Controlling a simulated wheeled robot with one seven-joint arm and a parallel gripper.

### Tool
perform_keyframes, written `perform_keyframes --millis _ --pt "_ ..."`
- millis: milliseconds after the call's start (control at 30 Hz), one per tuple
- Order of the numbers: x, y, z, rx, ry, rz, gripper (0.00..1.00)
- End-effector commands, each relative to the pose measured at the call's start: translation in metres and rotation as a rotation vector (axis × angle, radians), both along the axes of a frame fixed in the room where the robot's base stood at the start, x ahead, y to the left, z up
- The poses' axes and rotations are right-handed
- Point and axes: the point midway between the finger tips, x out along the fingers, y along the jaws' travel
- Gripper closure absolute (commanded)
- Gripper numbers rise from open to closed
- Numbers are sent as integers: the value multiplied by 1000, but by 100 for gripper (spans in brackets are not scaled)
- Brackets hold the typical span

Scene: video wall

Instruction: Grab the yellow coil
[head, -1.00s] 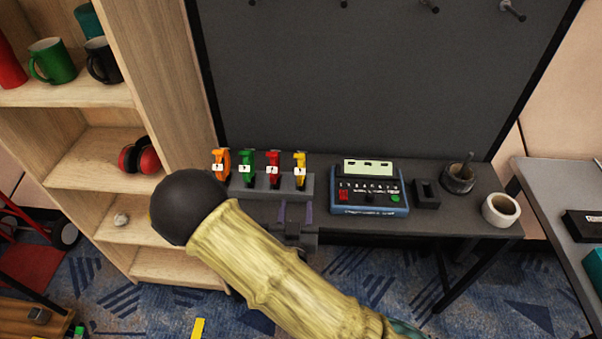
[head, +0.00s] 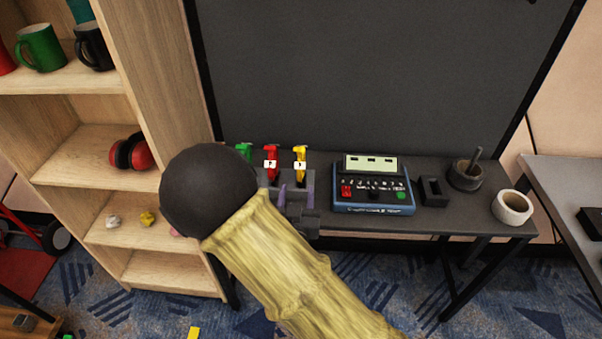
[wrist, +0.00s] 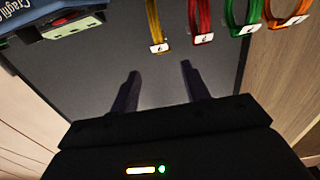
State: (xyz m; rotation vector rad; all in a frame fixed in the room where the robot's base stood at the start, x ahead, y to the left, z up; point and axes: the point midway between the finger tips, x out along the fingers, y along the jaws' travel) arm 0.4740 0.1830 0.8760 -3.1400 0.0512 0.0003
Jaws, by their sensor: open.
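The yellow coil (head: 300,152) hangs upright at the right end of a row on the dark table, with a small white tag on it. It also shows in the wrist view (wrist: 154,22), near the top, ahead of the gap between my fingers. My gripper (head: 289,195) is open and empty, just on the near side of the row, apart from the coil. Both fingers of my gripper (wrist: 160,80) show in the wrist view. The red coil (head: 271,155) is left of the yellow one. The green coil (head: 244,150) is partly hidden by my arm.
The orange coil (wrist: 290,12) shows in the wrist view but is hidden in the head view. A blue-grey keypad device (head: 372,190) stands right of the coils. A wooden shelf (head: 165,90) stands at left. A dark panel (head: 370,80) rises behind the table.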

Motion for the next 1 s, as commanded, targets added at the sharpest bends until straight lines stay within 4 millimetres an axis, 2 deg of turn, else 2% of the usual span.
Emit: perform_keyframes --millis 33,200,500,867,1000 --pt "12 -2 3 0 -3 -5 54" --pt "42 -3 3 0 -4 -4 54" --pt "88 -4 2 -1 -2 -3 54" --pt "93 -4 1 -2 -1 -1 54" --pt "101 -4 2 -1 -1 -3 54"
